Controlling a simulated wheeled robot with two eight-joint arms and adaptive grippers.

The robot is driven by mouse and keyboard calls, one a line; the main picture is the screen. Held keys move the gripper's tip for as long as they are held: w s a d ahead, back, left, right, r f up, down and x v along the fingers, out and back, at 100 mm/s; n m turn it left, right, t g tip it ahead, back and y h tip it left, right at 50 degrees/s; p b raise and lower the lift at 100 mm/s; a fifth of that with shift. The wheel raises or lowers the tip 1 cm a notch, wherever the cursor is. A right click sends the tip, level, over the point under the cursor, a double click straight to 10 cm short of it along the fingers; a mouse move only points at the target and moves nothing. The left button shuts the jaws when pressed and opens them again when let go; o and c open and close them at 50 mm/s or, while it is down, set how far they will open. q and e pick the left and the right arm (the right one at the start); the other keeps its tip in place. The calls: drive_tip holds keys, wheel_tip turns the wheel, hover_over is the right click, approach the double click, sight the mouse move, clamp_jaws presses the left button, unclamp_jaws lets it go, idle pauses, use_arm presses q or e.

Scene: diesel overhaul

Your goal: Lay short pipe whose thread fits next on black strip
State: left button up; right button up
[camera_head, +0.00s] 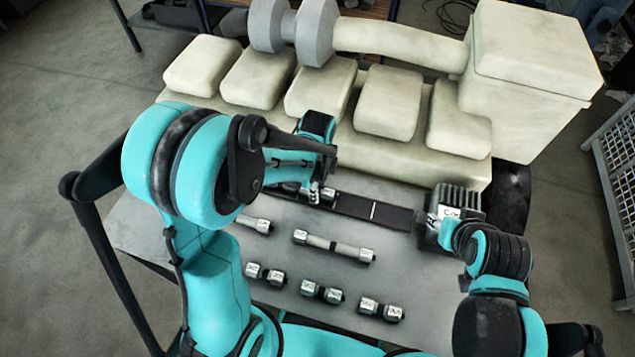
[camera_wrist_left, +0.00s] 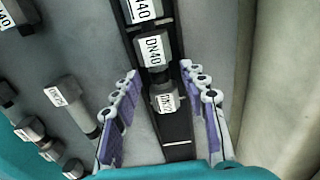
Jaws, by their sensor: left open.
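The black strip (camera_head: 385,213) lies across the grey table, its right part bare apart from a thin white mark. Short pipes (camera_head: 265,273), (camera_head: 321,292) and (camera_head: 381,309) lie in the front row. My right gripper (camera_head: 436,226) is beside a dark labelled box; its fingers are unclear.
Longer pipes (camera_head: 334,246) and (camera_head: 256,224) lie between strip and front row; my left arm partly covers one. The dark ribbed box (camera_head: 457,201) stands at the strip's right end. A cream engine block (camera_head: 400,150) stands behind. The table's right front is clear.

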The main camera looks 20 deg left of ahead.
use_arm(q)
wheel_tip(320, 180, up, 12)
idle(0.4)
drive_tip(key=shift+f, duration=0.1)
idle(0.5)
